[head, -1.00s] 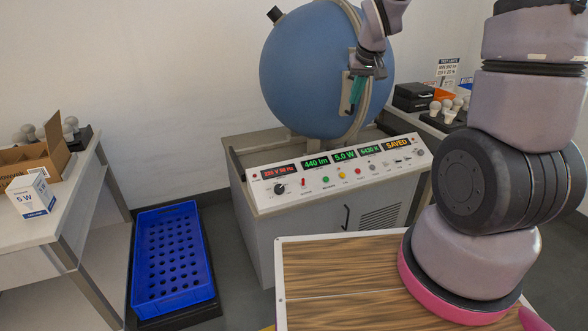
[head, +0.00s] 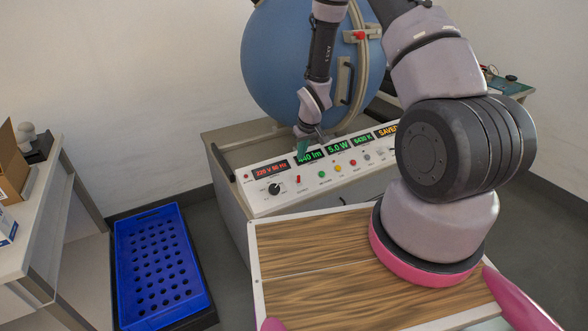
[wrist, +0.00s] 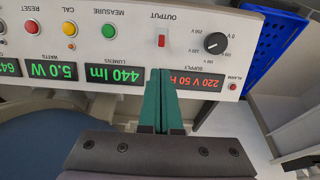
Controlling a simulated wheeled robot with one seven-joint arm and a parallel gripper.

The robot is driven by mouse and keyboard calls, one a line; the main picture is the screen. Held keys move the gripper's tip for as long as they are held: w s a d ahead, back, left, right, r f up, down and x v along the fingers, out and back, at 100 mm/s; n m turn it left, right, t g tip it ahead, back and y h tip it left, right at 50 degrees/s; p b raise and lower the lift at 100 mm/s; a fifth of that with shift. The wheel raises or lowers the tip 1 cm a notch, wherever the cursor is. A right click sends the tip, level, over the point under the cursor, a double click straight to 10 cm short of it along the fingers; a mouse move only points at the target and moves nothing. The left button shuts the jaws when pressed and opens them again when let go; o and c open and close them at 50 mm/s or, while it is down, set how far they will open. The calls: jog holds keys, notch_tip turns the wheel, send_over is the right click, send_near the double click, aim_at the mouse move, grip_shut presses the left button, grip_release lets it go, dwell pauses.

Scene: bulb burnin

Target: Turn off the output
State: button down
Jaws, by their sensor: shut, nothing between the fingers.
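The control panel (head: 262,203) shows in the head view with lit displays. Its OUTPUT switch (head: 298,179) is a small red rocker or lever in a white plate. In the wrist view the OUTPUT switch (wrist: 162,41) lies straight beyond my fingertips, under its printed label. My gripper (head: 302,160) is shut and empty, just above the panel's display row. In the wrist view its green fingers (wrist: 160,72) lie together between the lumens and supply displays, with a gap to the switch. Whether the fingertips touch the panel cannot be told.
The black supply knob (wrist: 215,43) and the green MEASURE button (wrist: 109,31) flank the switch. A big blue sphere (head: 290,60) stands behind the panel. A blue perforated crate (head: 160,265) sits on the floor at left. A wooden-topped surface (head: 310,250) is in front.

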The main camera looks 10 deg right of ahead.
aim_at(299, 179)
jog(key=x, duration=1)
jog(key=shift+w, duration=0.1)
dwell(0.5)
